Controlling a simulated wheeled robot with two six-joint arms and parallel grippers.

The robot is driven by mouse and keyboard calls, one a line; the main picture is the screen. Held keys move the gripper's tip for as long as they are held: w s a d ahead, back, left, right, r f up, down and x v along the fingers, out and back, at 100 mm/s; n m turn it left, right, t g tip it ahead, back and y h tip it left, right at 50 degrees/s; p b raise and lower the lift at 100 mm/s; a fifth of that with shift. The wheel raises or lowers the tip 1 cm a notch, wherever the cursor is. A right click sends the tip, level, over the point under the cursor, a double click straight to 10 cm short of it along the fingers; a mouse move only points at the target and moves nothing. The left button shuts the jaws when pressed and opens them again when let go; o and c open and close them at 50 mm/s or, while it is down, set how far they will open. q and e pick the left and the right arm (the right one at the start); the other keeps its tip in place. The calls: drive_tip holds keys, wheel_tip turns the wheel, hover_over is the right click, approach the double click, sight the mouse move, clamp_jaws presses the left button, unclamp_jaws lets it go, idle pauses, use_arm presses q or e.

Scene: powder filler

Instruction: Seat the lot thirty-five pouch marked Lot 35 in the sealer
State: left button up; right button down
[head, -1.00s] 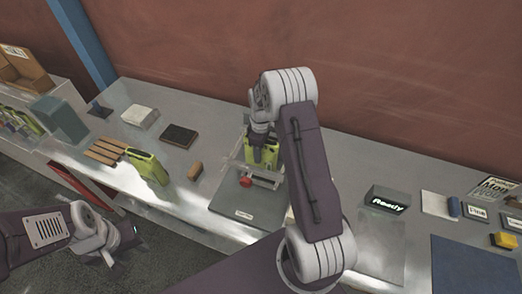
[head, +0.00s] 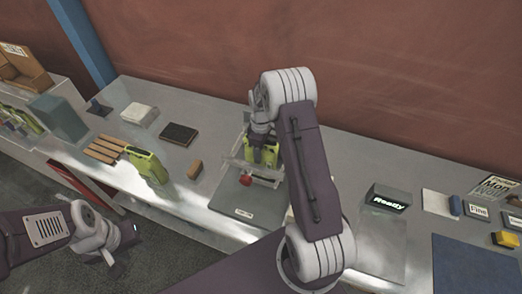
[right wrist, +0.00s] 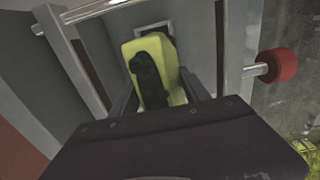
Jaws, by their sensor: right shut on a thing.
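My right gripper (head: 265,152) is shut on a yellow-green pouch (right wrist: 138,50) with a dark patch on its face. It holds the pouch inside the sealer's frame; the sealer's dark base plate (head: 245,215) lies in front. The sealer's red knob (head: 245,180) also shows in the right wrist view (right wrist: 277,66), to the right of the pouch. In the wrist view a dark slot shows behind the pouch top. The pouch's marking cannot be read, and its lower end is hidden. My left gripper (head: 128,240) is at the lower left, off the bench; its fingers are unclear.
Another yellow-green pouch (head: 148,166) stands by a wooden slatted rack (head: 103,148) on the left. A brown block (head: 195,170), a dark pad (head: 178,134) and a white block (head: 140,114) are nearby. A "Ready" sign (head: 389,200) and a blue mat (head: 475,268) are to the right.

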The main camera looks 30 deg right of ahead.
drive_tip(key=shift+f+b, duration=1.05)
drive_tip(key=shift+f, duration=0.6)
drive_tip(key=shift+c, duration=2.3)
unclamp_jaws()
wheel_tip(320, 180, up, 8)
drive_tip(key=shift+r+b, duration=0.25)
drive_tip(key=shift+b, duration=1)
drive_tip(key=shift+r, duration=0.4)
